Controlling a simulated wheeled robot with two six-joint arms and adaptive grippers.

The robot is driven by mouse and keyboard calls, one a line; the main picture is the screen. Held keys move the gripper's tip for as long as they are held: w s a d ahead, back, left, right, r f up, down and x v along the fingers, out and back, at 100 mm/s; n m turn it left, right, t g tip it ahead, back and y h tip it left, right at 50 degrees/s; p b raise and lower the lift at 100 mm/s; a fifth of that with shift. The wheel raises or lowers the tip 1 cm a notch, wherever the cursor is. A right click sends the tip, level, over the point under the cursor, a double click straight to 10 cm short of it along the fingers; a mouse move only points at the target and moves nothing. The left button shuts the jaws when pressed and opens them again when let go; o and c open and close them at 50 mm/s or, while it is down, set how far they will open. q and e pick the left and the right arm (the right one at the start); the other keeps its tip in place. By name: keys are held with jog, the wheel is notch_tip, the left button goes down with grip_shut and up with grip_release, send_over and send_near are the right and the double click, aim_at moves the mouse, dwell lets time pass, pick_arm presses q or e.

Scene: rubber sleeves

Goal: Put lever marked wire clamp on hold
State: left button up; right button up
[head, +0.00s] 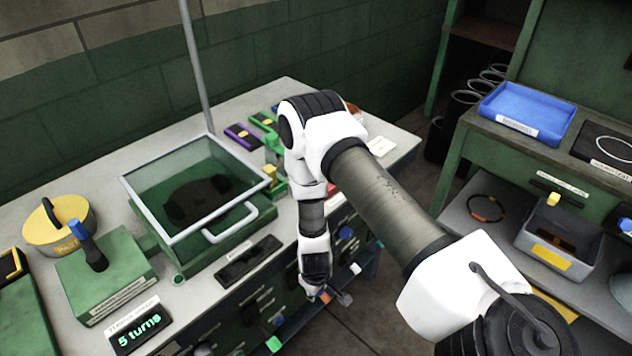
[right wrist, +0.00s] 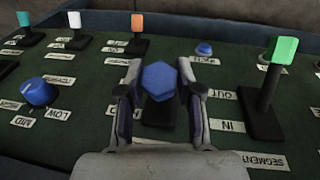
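My right gripper (right wrist: 160,80) is at the dark green panel (right wrist: 75,95) in the right wrist view. Its two fingers stand on either side of a lever with a blue six-sided head (right wrist: 158,82). The fingertips are close to the head's sides; I cannot tell if they touch it. The label below this lever is mostly hidden by the gripper, so I cannot read whether it is the wire clamp. In the head view the right gripper (head: 323,294) is at the front side of the bench, small and partly hidden by its own arm. My left gripper is not in view.
Near the gripper are a green-topped lever (right wrist: 277,85) beside IN and OUT labels, an orange-topped lever (right wrist: 138,35), a white-topped lever (right wrist: 76,32) and a blue knob (right wrist: 38,92). The bench top (head: 130,155) holds a glass-lidded box (head: 195,190).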

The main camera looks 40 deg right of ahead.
jog(key=o, duration=0.3)
jog(key=r, duration=0.4)
jog(key=s+a+r, duration=0.1)
jog(key=r, duration=0.7)
jog(key=shift+s+a, duration=0.2)
jog(key=shift+a, duration=0.05)
jog(key=shift+f, duration=0.1)
jog(key=s+a+f, duration=0.2)
jog(key=s, duration=0.3)
jog(key=s+a+f+m+g+y, duration=0.1)
jog(key=s+a+f, duration=0.1)
jog(key=s, duration=0.3)
jog(key=s+a+f+m, duration=0.1)
jog(key=s+a+f, duration=0.1)
jog(key=s, duration=0.3)
jog(key=shift+s+a+f+y, duration=0.3)
jog(key=shift+s+a, duration=0.05)
jog(key=shift+a, duration=0.15)
